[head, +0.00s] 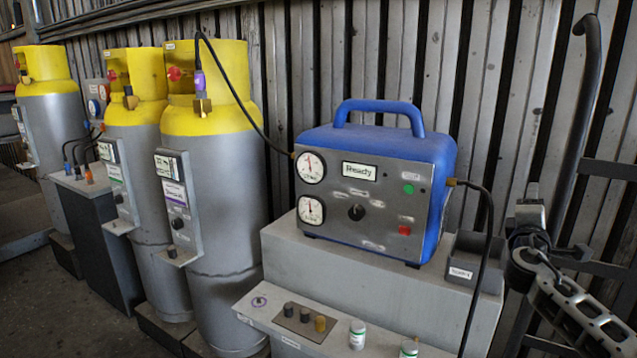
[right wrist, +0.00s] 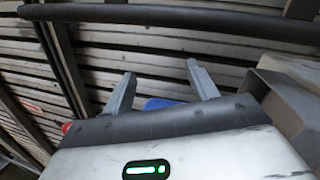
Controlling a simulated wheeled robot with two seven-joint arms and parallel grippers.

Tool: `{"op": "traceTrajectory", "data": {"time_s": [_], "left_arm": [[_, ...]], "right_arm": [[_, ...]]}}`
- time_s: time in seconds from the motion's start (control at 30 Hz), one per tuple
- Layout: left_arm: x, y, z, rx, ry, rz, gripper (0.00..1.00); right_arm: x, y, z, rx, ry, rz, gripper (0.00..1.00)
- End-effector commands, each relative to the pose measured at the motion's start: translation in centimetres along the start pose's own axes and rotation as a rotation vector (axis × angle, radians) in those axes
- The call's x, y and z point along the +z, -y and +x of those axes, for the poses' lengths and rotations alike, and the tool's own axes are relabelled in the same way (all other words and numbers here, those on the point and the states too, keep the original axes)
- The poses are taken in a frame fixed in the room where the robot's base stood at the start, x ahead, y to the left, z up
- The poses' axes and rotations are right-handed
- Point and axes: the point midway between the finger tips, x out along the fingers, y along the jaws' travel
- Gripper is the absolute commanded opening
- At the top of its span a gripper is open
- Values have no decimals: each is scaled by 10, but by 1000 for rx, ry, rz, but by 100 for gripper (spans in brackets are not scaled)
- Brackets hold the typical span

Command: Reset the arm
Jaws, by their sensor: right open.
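My right gripper (right wrist: 160,72) shows in the right wrist view with its two grey fingers spread apart and nothing between the tips. A small patch of blue (right wrist: 165,103) shows behind the fingers, partly hidden by the gripper body. My left gripper is in neither view. In the head view a blue and grey machine (head: 375,190) with two dials and a "Ready" display stands upright on a grey bench (head: 365,272). I cannot clearly make out my right gripper in the head view.
Yellow-topped grey cylinders (head: 225,170) stand at the left, one joined to the machine by a black hose (head: 240,75). Small jars (head: 357,334) sit on the bench's front ledge. A dark curved bar (head: 590,70) rises at the right. A ribbed wall (head: 330,60) closes the back.

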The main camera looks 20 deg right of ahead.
Motion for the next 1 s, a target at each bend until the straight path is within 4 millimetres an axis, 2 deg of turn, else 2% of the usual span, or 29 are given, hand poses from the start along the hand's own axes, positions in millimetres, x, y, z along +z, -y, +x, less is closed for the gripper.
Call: {"op": "traceTrajectory", "data": {"time_s": [0.1,0.2,0.33,0.47,0.5,0.67,0.77,0.87,0.97,1.0], "left_arm": [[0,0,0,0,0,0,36],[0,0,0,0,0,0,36],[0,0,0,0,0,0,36],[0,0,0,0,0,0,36],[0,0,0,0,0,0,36],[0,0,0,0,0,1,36],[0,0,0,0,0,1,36],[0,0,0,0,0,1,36],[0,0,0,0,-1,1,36],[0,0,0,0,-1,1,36]], "right_arm": [[-31,22,-4,-136,-149,231,58],[-59,34,-13,-252,-268,452,58],[-90,39,-27,-388,-391,731,58],[-114,33,-42,-508,-488,1003,58],[-126,48,-59,-545,-502,1000,58],[-157,87,-121,-660,-553,994,58],[-174,112,-168,-746,-585,1000,58],[-190,139,-229,-853,-616,1015,58],[-200,161,-301,-977,-643,1043,58],[-202,168,-331,-1029,-650,1059,58]]}}
